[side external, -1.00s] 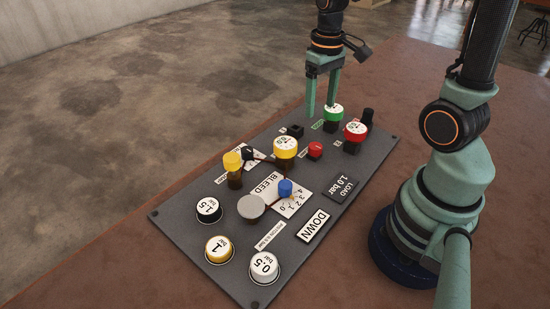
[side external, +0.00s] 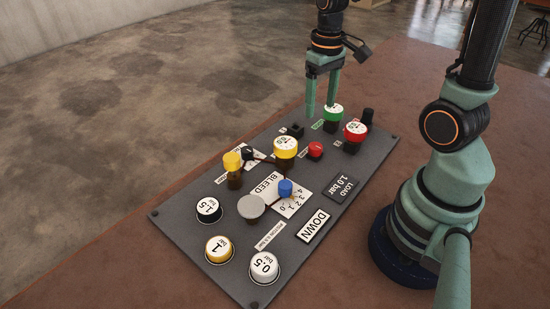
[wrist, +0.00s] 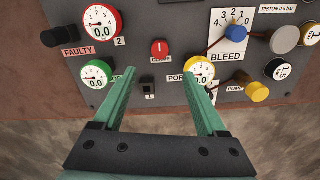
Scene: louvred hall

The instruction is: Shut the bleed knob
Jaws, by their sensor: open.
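The bleed knob is the small blue knob (side external: 285,187) on the panel, at the edge of a white scale plate (side external: 295,204) marked 0 to 4 and beside the BLEED label (side external: 267,184). In the wrist view the blue knob (wrist: 236,33) is at the upper right, above the word BLEED. Its exact setting on the scale is too small to tell. My gripper (side external: 320,108) is open and empty, its fingers pointing down over the far part of the panel, well apart from the blue knob. In the wrist view my gripper (wrist: 160,76) spans the area below a red CLAMP knob.
A green gauge (side external: 333,112), a red gauge (side external: 355,131) and a yellow gauge (side external: 285,147) stand up from the panel. A yellow knob (side external: 232,161) and a grey disc (side external: 251,206) stand near the blue knob. Several round weights, including a white one (side external: 264,267), are at the near end.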

